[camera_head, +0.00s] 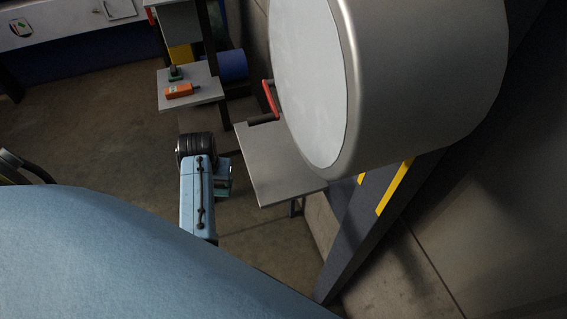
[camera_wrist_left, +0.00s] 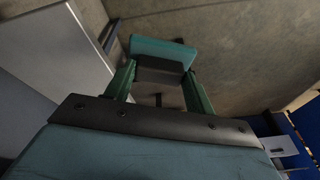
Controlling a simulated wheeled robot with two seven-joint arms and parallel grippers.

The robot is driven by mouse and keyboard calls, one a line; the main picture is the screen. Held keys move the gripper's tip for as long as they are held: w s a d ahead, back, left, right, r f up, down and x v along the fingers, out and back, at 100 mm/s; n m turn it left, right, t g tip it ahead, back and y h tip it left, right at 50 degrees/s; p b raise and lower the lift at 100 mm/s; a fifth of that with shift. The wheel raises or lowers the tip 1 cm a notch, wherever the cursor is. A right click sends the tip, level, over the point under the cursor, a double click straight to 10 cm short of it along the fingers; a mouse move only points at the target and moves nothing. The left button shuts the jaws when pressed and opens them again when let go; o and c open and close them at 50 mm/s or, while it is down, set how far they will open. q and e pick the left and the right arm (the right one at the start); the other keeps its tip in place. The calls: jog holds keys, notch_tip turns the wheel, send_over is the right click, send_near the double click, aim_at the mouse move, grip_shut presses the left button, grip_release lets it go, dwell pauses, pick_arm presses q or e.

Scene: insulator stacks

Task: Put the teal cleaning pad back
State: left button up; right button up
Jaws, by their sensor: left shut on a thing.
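The teal cleaning pad (camera_wrist_left: 165,50) shows in the left wrist view as a teal slab with a dark grey block on its near side. My left gripper (camera_wrist_left: 158,80) is shut on it, with a green finger on each side of the dark block. In the head view my left gripper (camera_head: 223,177) hangs left of a bare grey shelf plate (camera_head: 280,170); the pad is too small and dark there to make out clearly. My right gripper is in neither view.
A red-handled tool (camera_head: 269,99) lies at the plate's back edge. A large grey cylinder (camera_head: 420,80) overhangs the plate's right side. Floor left of my gripper is clear.

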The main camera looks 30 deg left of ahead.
pick_arm(q)
jog(key=w+d, duration=0.3)
jog(key=w, duration=0.1)
jog(key=w+d, duration=0.4)
jog(key=w+d+b, duration=0.1)
jog(key=w+d, duration=0.3)
jog(key=shift+w, duration=0.25)
jog(key=shift+w+d+f, duration=0.15)
jog(key=shift+w+d, duration=0.1)
jog(key=shift+d, duration=0.05)
jog(key=x, duration=0.2)
jog(key=shift+s+f, duration=0.2)
jog(key=shift+f, duration=0.15)
jog(key=shift+d+f, duration=0.1)
jog(key=shift+f, duration=0.15)
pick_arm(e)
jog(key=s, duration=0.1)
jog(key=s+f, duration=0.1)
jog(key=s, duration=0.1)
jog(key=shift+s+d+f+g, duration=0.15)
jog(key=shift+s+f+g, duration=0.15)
pick_arm(q)
jog(key=o, duration=1)
jog(key=shift+c, duration=0.2)
jog(key=shift+r, duration=0.1)
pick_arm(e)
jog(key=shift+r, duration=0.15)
